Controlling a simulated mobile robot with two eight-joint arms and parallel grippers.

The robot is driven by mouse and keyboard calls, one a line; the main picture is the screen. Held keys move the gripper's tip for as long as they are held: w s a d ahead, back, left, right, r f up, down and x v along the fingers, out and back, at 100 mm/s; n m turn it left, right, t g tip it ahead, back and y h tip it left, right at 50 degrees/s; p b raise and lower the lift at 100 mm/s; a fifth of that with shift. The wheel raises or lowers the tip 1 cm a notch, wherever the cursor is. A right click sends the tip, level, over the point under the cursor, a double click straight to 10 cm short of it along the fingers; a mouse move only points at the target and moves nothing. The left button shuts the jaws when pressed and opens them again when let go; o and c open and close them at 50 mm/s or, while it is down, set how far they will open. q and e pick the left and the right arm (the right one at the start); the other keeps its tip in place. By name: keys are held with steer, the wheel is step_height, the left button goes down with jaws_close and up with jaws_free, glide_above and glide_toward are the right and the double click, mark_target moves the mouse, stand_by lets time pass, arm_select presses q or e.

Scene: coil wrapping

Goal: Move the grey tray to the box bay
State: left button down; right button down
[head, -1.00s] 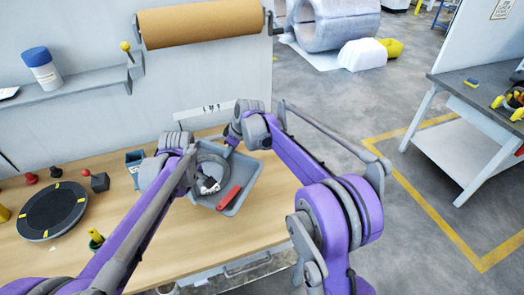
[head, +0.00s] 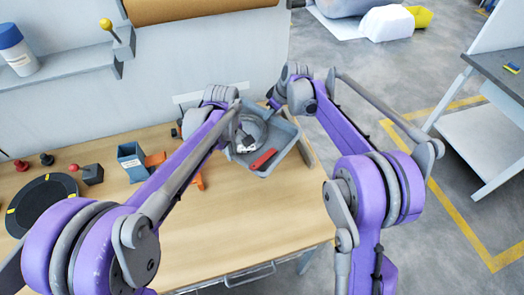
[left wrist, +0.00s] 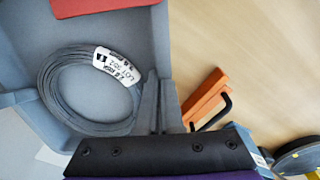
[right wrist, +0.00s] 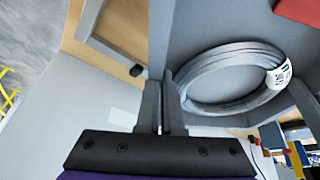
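The grey tray (head: 288,153) is at the back right of the wooden table in the head view. It holds a grey coil (left wrist: 45,95) with a white printed label and a red object (head: 263,159). My left gripper (left wrist: 158,106) is shut on a side wall of the tray, seen in the left wrist view. My right gripper (right wrist: 161,106) is shut on another wall of the tray, seen in the right wrist view. In the head view my left arm hides the left gripper's fingertips. I cannot tell whether the tray is lifted or resting. No box bay can be identified for certain.
Left of the tray are an orange object (left wrist: 208,95) with a black handle, a blue box (head: 132,161), a dark block (head: 92,174) and a dark round disc (head: 42,205). The wall with its shelf stands behind. The table front is clear.

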mark_target(235, 181)
arm_select(q)
steer(key=shift+d, duration=0.1)
steer(key=shift+s, duration=0.1)
arm_select(e)
steer(key=shift+s+r, duration=0.1)
steer(key=shift+r, duration=0.05)
